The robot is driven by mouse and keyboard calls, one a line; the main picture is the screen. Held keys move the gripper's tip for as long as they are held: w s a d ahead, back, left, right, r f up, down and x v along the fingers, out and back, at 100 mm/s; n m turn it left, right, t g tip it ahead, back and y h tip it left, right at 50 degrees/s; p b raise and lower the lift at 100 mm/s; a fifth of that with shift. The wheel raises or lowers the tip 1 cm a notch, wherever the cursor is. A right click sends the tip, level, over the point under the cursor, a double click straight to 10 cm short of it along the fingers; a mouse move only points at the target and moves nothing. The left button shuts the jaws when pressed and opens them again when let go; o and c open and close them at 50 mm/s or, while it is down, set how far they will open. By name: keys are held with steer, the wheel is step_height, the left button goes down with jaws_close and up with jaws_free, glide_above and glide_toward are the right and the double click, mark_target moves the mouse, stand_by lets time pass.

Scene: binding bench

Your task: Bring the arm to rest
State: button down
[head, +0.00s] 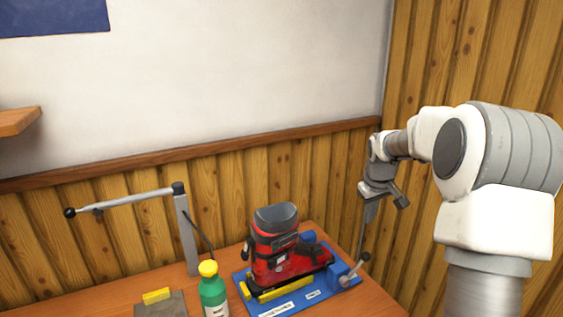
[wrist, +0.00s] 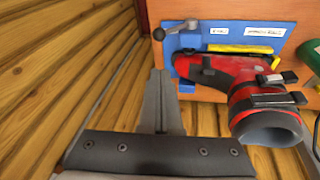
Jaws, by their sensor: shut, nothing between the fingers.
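My arm reaches in from the right in the head view. My gripper (head: 367,222) points down beside the right edge of the bench, near the wood-panelled wall. In the wrist view my gripper (wrist: 159,72) shows its two fingers close together, shut and empty.
The blue board (head: 318,292) has yellow strips and a lever with a dark knob (head: 364,257) close to my gripper. A green bottle with a yellow cap (head: 212,291), a grey block (head: 163,307) and a grey post with an arm (head: 187,235) stand left on the bench.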

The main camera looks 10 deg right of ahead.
steer(key=s+a+r+m+t, duration=0.1)
steer(key=s+a+r, duration=0.4)
steer(key=s+a, duration=0.5)
steer(key=s+a+r+m+t, duration=0.1)
steer(key=s+a+r, duration=0.6)
steer(key=s, duration=0.6)
steer(key=s+a+f+y, duration=0.1)
steer(key=s+f, duration=0.1)
steer(key=s, duration=0.7)
steer(key=shift+s+f, duration=0.35)
steer(key=shift+s, duration=0.05)
